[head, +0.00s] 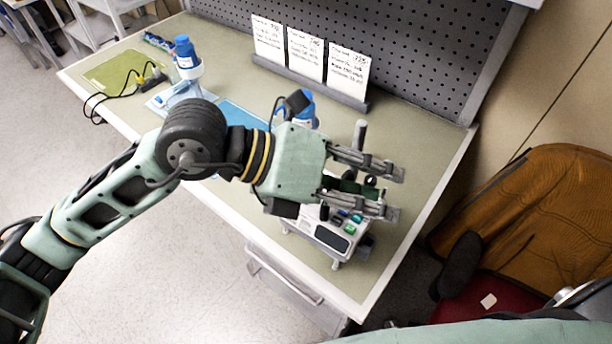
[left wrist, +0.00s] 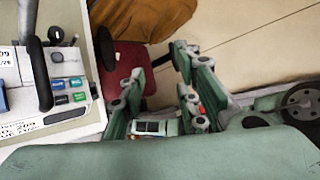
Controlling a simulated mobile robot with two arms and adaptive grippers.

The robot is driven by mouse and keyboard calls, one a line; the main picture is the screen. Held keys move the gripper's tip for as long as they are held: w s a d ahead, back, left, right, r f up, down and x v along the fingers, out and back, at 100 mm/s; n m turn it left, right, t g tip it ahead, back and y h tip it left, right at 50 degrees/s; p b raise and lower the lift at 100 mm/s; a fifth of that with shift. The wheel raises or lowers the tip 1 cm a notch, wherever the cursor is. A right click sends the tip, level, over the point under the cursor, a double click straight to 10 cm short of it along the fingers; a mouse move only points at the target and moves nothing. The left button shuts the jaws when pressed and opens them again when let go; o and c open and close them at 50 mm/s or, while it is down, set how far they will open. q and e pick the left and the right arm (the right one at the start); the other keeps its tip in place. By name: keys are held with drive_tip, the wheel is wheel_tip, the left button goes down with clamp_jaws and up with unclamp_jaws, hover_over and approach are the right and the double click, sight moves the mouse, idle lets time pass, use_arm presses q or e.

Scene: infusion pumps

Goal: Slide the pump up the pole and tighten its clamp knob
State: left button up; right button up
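The infusion pump (head: 320,232), a pale unit with a dark screen and coloured buttons, stands near the right end of the bench. In the left wrist view the pump (left wrist: 72,85) is at the left edge. A grey pole (head: 360,138) rises behind it. My left gripper (head: 392,192) is open, its two fingers pointing right over the pump and partly hiding it and the pole. In the left wrist view nothing shows held between the fingers. A dark round knob (head: 371,181) shows between the fingers in the head view; whether it is the clamp knob I cannot tell. My right gripper is out of view.
A perforated grey panel with white cards (head: 305,55) stands along the bench's back. A drawer front (head: 290,285) is below.

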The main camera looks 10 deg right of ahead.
use_arm(q)
drive_tip(key=w+a+f+t+y, duration=0.5)
drive_tip(key=w+a+y, duration=0.1)
drive_tip(key=w+a, duration=0.15)
drive_tip(key=b+x, duration=0.1)
drive_tip(key=x, duration=0.4)
drive_tip(key=shift+s+d+f, duration=0.1)
drive_tip(key=shift+s+f, duration=0.05)
drive_tip(key=shift+f, duration=0.05)
drive_tip(key=b+x, duration=0.2)
drive_tip(key=b, duration=0.1)
drive_tip(key=shift+d+f, duration=0.2)
drive_tip(key=shift+f, duration=0.1)
drive_tip(key=shift+b+x, duration=0.8)
drive_tip(key=shift+b, duration=0.3)
drive_tip(key=shift+d+r, duration=0.1)
drive_tip(key=shift+r, duration=0.05)
clamp_jaws()
